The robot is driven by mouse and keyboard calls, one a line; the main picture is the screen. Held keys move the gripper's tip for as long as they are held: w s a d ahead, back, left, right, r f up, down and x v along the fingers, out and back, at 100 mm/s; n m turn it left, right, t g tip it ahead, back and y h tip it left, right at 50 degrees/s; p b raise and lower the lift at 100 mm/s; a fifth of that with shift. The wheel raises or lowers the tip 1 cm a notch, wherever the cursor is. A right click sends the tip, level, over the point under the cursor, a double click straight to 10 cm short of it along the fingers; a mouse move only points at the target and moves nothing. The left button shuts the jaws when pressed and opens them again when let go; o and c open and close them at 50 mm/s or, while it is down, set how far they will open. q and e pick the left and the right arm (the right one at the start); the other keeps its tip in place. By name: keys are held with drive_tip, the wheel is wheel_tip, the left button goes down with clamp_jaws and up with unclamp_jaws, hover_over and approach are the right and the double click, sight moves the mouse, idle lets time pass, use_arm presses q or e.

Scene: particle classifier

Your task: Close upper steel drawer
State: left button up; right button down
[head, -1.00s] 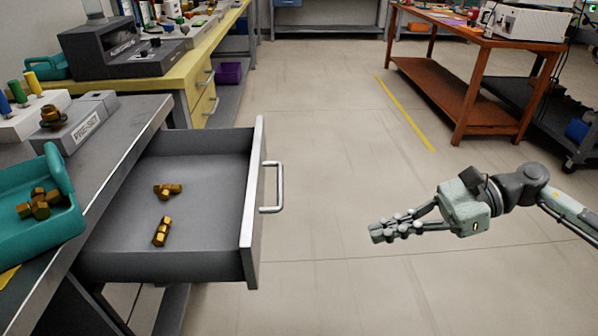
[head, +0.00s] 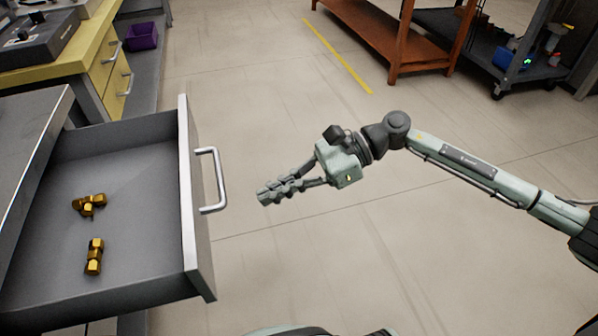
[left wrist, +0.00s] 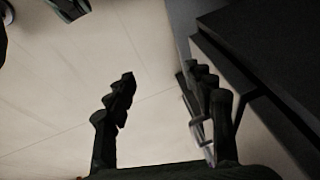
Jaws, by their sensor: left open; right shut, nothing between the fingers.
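The upper steel drawer (head: 60,165) stands pulled open at the left of the head view. Its front panel (head: 188,200) carries a silver bar handle (head: 214,180). Brass-coloured pieces (head: 94,256) lie inside the drawer. My right gripper (head: 265,195) is shut and empty, its fingertips pointing left at the handle from a short distance, apart from it in the picture. My left gripper (left wrist: 165,95) shows only in the left wrist view, with its two fingers spread and nothing seen between them. A pale metallic shape beside its right-hand finger is too unclear to name.
The grey bench top (head: 30,120) is at the left, with a yellow drawer cabinet (head: 105,75) behind it. A purple bin (head: 142,36) sits beyond. A red-brown table (head: 390,40) and dark cart (head: 515,70) stand at the back right.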

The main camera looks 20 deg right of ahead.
sight(91, 244)
use_arm(q)
wheel_tip(91, 244, down, 3)
drive_tip(key=shift+w+d+f+p, duration=0.1)
drive_tip(key=shift+w+p, duration=0.05)
drive_tip(key=shift+p, duration=0.45)
use_arm(e)
drive_tip(key=a, duration=0.4)
drive_tip(key=shift+a+r, duration=0.25)
drive_tip(key=shift+a, duration=0.1)
drive_tip(key=a, duration=2.7)
drive_tip(key=shift+a+b, duration=0.15)
drive_tip(key=shift+b, duration=0.15)
drive_tip(key=shift+a, duration=0.55)
use_arm(q)
drive_tip(key=shift+r, duration=0.8)
use_arm(e)
drive_tip(key=shift+a, duration=0.1)
use_arm(q)
drive_tip(key=shift+f, duration=0.1)
drive_tip(key=shift+f, duration=0.1)
